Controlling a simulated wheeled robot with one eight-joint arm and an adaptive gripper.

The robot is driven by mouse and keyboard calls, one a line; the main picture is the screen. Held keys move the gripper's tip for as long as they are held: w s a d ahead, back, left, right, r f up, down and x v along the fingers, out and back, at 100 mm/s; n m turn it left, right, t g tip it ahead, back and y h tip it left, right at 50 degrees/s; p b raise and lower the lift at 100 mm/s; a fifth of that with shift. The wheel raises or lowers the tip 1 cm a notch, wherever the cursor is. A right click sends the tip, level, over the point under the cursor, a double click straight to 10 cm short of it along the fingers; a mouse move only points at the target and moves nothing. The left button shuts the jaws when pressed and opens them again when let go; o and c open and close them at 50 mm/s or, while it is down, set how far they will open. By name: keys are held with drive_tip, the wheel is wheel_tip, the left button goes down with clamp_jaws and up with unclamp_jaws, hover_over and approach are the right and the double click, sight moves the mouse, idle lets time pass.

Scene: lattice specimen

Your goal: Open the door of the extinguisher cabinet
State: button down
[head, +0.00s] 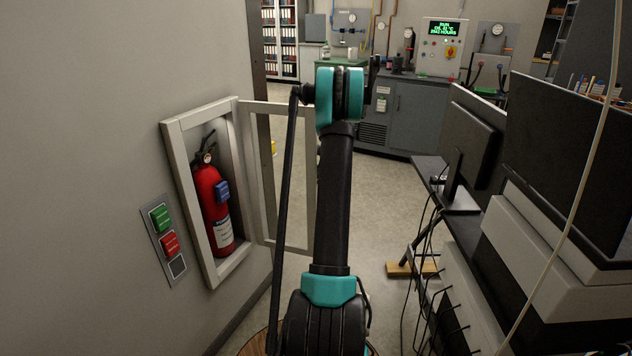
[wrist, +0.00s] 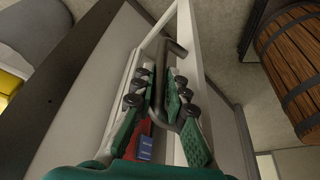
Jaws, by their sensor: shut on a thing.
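The extinguisher cabinet (head: 194,205) is set in the grey wall at the left of the head view. Its glazed, pale-framed door (head: 311,190) stands wide open, swung out from the cabinet's right side. A red fire extinguisher (head: 212,205) with a blue tag stands inside. In the wrist view, my gripper (wrist: 158,86) has its green fingers closed on the dark bar handle (wrist: 176,47) of the door, beside the door's pale frame (wrist: 192,55). In the head view my own arm hides the gripper and the handle.
A panel with green and red buttons (head: 164,232) is on the wall left of the cabinet. A desk with monitors (head: 475,125) and hanging cables lines the right side. Grey cabinets (head: 415,115) stand at the back. A wooden barrel (wrist: 295,65) shows in the wrist view.

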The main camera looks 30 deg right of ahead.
drive_tip(key=shift+w+a, duration=0.15)
drive_tip(key=shift+a, duration=0.1)
drive_tip(key=c, duration=1.5)
unclamp_jaws()
drive_tip(key=shift+c, duration=0.2)
drive_tip(key=v, duration=1.2)
